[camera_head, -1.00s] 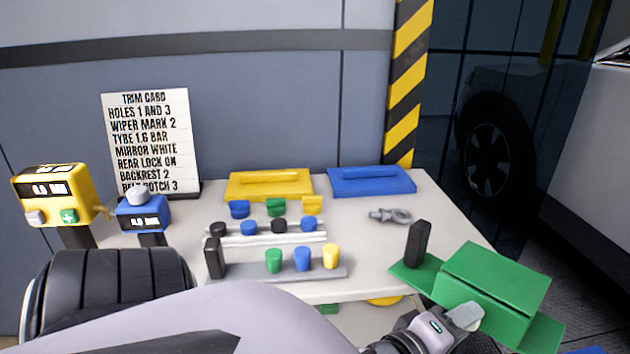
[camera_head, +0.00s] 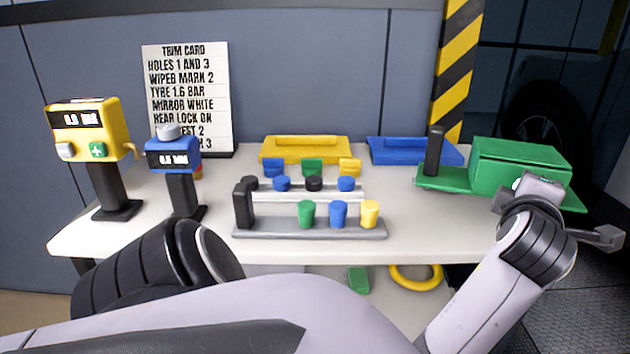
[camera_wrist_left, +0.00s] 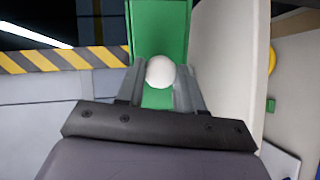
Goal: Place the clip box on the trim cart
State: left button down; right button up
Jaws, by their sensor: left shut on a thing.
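The green clip box (camera_head: 522,162), a block on a flat green base with a black upright post at its left end, is at the right end of the white-topped trim cart (camera_head: 420,232). My left arm crosses the bottom of the head view and its gripper (camera_head: 540,188) is at the near side of the box. In the left wrist view the gripper (camera_wrist_left: 160,85) is shut on a white round knob of the green box (camera_wrist_left: 158,22). I cannot tell whether the box touches the cart top. My right gripper is not in view.
A yellow tray (camera_head: 305,152) and a blue tray (camera_head: 400,152) lie at the back. A grey rack (camera_head: 310,229) holds coloured plugs mid-cart. A yellow gauge (camera_head: 88,125) and a blue gauge (camera_head: 173,158) stand left. A striped post (camera_head: 457,70) rises behind.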

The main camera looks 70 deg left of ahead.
pick_arm(q)
jog(key=r+n+g+y, duration=0.1)
jog(key=r, duration=0.2)
jog(key=w+a+r+n+g+y, duration=0.1)
jog(key=r, duration=0.3)
jog(key=w+a+r+n+g+y, duration=0.1)
jog(key=r+n+g, duration=0.1)
jog(key=r, duration=0.1)
jog(key=shift+w+a+r+y, duration=0.15)
jog(key=shift+w+r+y, duration=0.05)
jog(key=shift+y, duration=0.2)
jog(key=shift+y+b, duration=0.3)
jog(key=shift+b, duration=0.1)
jog(key=shift+s, duration=0.1)
jog(key=shift+d+r, duration=0.15)
jog(key=shift+d, duration=0.2)
notch_tip(320, 180, down, 20)
jog(key=b, duration=0.1)
jog(key=shift+a, duration=0.1)
